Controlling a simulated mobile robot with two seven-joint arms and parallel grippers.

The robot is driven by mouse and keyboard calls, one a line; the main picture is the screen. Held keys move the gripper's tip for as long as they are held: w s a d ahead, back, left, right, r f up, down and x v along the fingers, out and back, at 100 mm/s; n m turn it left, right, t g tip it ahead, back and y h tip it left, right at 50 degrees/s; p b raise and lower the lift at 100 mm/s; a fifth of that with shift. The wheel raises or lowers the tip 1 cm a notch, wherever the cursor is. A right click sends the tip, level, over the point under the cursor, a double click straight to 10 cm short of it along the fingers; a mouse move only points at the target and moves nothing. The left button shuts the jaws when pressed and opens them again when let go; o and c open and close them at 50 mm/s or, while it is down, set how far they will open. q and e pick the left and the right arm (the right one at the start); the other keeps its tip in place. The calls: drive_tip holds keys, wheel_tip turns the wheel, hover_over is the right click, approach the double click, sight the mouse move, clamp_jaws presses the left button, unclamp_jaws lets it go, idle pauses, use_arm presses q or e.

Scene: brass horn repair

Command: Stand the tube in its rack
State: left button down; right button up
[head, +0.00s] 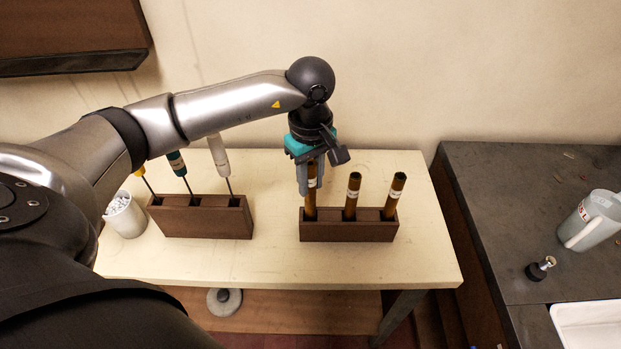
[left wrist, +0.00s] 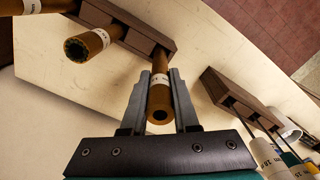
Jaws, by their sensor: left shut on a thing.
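A brown tube (head: 311,204) with a pale label is upright at the left slot of the dark wooden rack (head: 347,232). Its lower end appears to be inside that slot. My left gripper (head: 307,180) points down and is shut on the tube's upper part. In the left wrist view the tube (left wrist: 159,96) lies between the two grey fingers (left wrist: 160,84), its open top towards the camera and its far end at the rack (left wrist: 146,37). The slot's bottom is hidden. My right gripper is not in view.
Two similar tubes (head: 352,195) (head: 394,195) stand in the rack's other slots. A second wooden block (head: 203,218) with several screwdrivers and a white cup (head: 125,215) stand left on the cream table (head: 270,262). A dark counter (head: 500,200) with a jug (head: 592,220) is at right.

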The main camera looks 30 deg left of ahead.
sight(310, 191)
use_arm(q)
drive_tip(key=shift+f+b, duration=1.5)
drive_tip(key=shift+f, duration=0.1)
drive_tip(key=c, duration=0.6)
unclamp_jaws()
drive_tip(key=shift+r, duration=0.1)
wheel_tip(310, 191, up, 15)
